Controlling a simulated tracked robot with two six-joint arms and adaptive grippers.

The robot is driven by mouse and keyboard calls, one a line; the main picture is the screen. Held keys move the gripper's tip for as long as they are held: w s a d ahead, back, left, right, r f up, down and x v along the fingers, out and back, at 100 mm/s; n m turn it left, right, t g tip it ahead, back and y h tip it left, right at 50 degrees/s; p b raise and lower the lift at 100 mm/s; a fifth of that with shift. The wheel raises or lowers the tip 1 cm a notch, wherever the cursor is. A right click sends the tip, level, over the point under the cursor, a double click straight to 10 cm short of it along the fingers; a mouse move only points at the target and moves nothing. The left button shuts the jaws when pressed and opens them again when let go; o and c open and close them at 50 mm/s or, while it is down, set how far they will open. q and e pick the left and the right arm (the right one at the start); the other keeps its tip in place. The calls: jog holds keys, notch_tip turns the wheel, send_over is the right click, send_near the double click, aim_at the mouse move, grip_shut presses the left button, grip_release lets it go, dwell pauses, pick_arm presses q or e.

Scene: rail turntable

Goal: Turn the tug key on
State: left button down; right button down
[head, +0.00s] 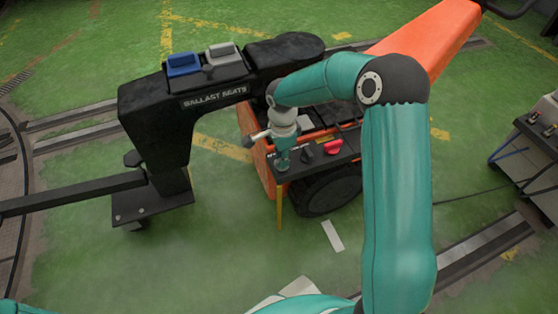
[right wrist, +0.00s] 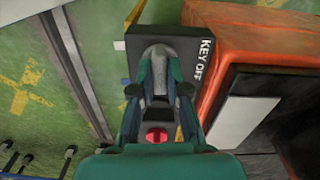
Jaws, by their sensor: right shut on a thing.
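The tug (head: 262,165) is an orange vehicle with a black control panel (head: 325,161) on its near side. In the head view my right gripper (head: 283,166) points down at the panel's left end. In the right wrist view my right gripper (right wrist: 160,60) is shut on the tug key, beside the white label "KEY OFF" (right wrist: 206,62) on the panel. My left gripper is not in view.
A red knob (head: 333,147) and a black knob (head: 307,154) stand right of my right gripper on the panel. A black stand (head: 160,122) marked "BALLAST SEATS" carries blue (head: 183,64) and grey (head: 222,54) blocks close by on the left. Green floor lies in front.

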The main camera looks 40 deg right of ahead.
jog(key=shift+w+a+r+m, duration=0.15)
jog(key=shift+w+m, duration=0.15)
jog(key=shift+m, duration=0.3)
jog(key=c, duration=1.2)
grip_release()
jog(key=shift+o, duration=0.2)
jog(key=shift+s, duration=0.1)
notch_tip(320, 180, up, 12)
jog(key=shift+f, duration=0.2)
